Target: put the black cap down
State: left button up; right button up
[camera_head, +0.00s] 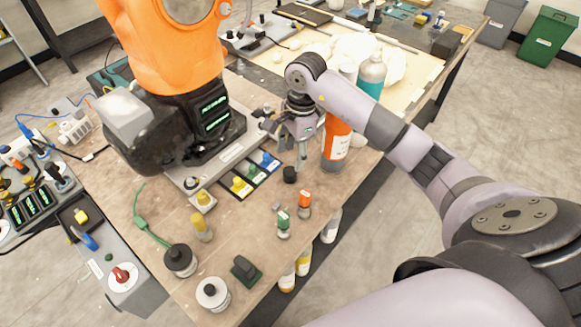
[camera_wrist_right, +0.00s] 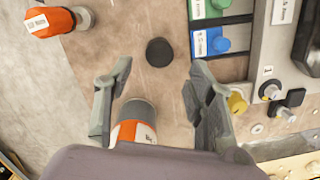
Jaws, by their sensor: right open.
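The black cap (camera_head: 290,174) lies on the wooden table, a short way in front of the large orange bottle. In the right wrist view it is a dark round disc (camera_wrist_right: 159,52) on bare wood, just beyond the fingertips. My right gripper (camera_head: 285,146) is above the table behind the cap. In the right wrist view its two fingers (camera_wrist_right: 160,72) are spread wide, with no contact with the cap visible. My left gripper is not in view.
The orange bottle (camera_head: 337,142) stands close beside my right gripper. A labelled tray with a blue part (camera_head: 268,161) and a yellow part (camera_head: 240,187) lies left of the cap. An orange robot arm (camera_head: 175,50) stands at left.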

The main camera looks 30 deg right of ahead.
jog(key=shift+d+r+b, duration=0.2)
jog(key=shift+r, duration=1.2)
jog(key=shift+d+r+b, duration=0.15)
jog(key=shift+r, duration=1.2)
jog(key=shift+s+f, duration=0.1)
jog(key=shift+s, duration=0.05)
